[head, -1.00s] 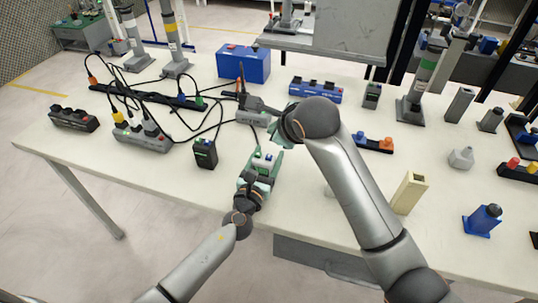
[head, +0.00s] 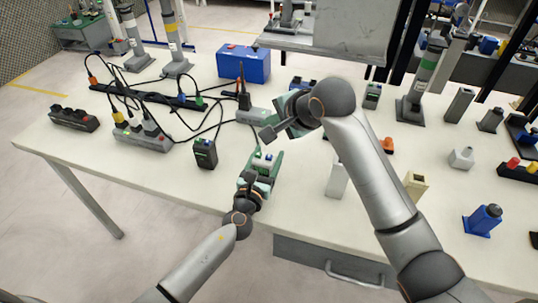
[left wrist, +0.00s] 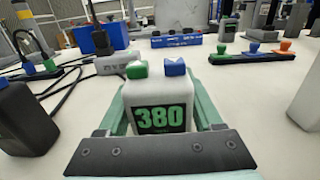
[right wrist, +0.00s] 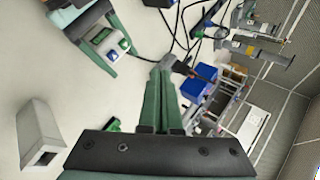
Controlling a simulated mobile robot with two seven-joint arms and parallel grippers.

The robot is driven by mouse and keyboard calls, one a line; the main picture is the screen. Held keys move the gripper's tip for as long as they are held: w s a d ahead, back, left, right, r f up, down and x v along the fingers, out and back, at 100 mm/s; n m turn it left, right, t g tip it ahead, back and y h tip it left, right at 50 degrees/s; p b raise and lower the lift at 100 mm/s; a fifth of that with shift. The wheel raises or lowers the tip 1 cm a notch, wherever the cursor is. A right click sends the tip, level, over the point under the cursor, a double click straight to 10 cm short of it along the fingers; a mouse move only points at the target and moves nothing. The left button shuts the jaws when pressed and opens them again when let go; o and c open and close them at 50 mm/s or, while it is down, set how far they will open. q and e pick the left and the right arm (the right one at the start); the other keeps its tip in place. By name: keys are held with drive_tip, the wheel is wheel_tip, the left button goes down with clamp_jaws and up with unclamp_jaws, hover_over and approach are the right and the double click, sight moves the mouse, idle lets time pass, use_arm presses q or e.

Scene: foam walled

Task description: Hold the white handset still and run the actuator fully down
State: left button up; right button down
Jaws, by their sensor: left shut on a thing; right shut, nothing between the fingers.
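The white handset (left wrist: 160,112) shows a green 380 on a dark display and has one green and one blue button on top. It stands upright between the fingers of my left gripper (head: 260,175), which is shut on it; it also shows in the head view (head: 263,161) and right wrist view (right wrist: 108,42). My right gripper (head: 269,134) is shut and empty, above the table just behind and right of the handset, apart from it. A grey box (head: 252,116) with a black plug (head: 244,101) in it stands behind. I cannot tell which part is the actuator.
Black cables and power strips (head: 143,137) lie to the left. A blue box (head: 243,63) is behind. A pale upright block (head: 337,180) stands to the right. The front left tabletop is clear.

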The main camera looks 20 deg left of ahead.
sight(269, 157)
drive_tip(key=n, duration=0.3)
drive_tip(key=r+n+g, duration=0.1)
drive_tip(key=n, duration=0.3)
drive_tip(key=r+n+y, duration=0.1)
drive_tip(key=n, duration=0.3)
drive_tip(key=shift+s+d+g, duration=0.1)
drive_tip(key=shift+d+g, duration=0.2)
drive_tip(key=shift+f, duration=0.1)
drive_tip(key=shift+f, duration=4.4)
drive_tip(key=shift+f, duration=0.15)
drive_tip(key=shift+f, duration=0.25)
drive_tip(key=shift+f, duration=0.6)
idle(1.1)
